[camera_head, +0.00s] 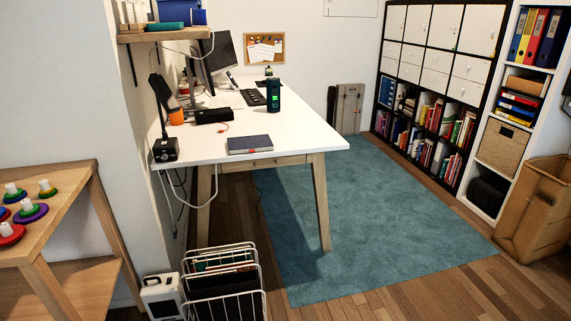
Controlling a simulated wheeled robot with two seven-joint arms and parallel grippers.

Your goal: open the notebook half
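A closed dark blue notebook (250,144) lies flat near the front edge of the white desk (290,125). Its cover is down, and a pale page edge shows along its near side. Neither of my grippers nor my arms is in the head view. Nothing touches the notebook.
A black desk lamp (166,149), an orange cup (175,115), a dark cylinder with a green display (273,96) and a monitor (218,58) stand farther back. A wire rack (225,284) stands on the floor in front. The teal rug (380,220) is clear.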

